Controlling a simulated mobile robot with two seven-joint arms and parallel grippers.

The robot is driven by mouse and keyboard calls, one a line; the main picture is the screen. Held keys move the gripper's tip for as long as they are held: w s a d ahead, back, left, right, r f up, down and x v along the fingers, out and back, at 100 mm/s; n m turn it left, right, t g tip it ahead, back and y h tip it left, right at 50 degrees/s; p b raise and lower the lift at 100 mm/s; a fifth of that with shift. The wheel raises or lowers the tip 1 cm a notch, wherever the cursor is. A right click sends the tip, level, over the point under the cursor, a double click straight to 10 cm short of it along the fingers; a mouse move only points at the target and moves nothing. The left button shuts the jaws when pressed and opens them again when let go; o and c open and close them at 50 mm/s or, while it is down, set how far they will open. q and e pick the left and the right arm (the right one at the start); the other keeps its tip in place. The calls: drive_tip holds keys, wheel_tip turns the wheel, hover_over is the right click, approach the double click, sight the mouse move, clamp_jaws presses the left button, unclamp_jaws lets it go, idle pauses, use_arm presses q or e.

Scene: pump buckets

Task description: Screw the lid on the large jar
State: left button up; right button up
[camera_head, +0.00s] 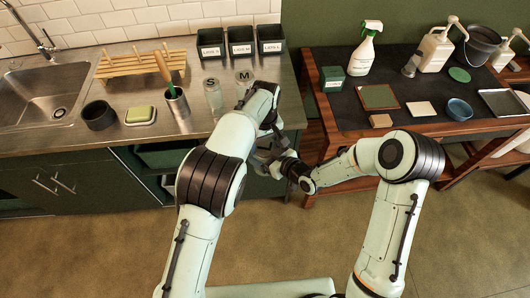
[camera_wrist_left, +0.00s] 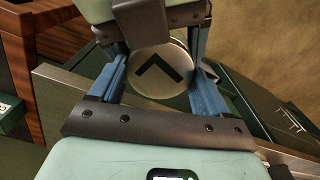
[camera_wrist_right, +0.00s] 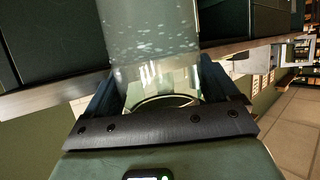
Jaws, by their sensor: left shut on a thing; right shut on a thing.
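A round pale lid (camera_wrist_left: 160,73) with a black angular mark sits between the blue fingers of my left gripper (camera_wrist_left: 160,85), which is shut on it. In the right wrist view, the clear glass large jar (camera_wrist_right: 152,45) is between the fingers of my right gripper (camera_wrist_right: 160,95), which is shut on it. In the head view, my left gripper (camera_head: 262,158) and right gripper (camera_head: 282,166) are close together in front of the counter edge. My arms mostly hide the jar and lid there. I cannot tell whether the lid touches the jar.
Two smaller jars, marked S (camera_head: 213,95) and M (camera_head: 244,86), stand on the steel counter (camera_head: 200,118). Labelled dark bins (camera_head: 240,42) stand behind them. A wooden table (camera_head: 400,128) with bottles and trays is at right. A gap separates counter and table.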

use_arm(q)
drive_tip(key=o, duration=1.1)
wheel_tip(320, 180, up, 12)
drive_tip(key=shift+r, duration=0.1)
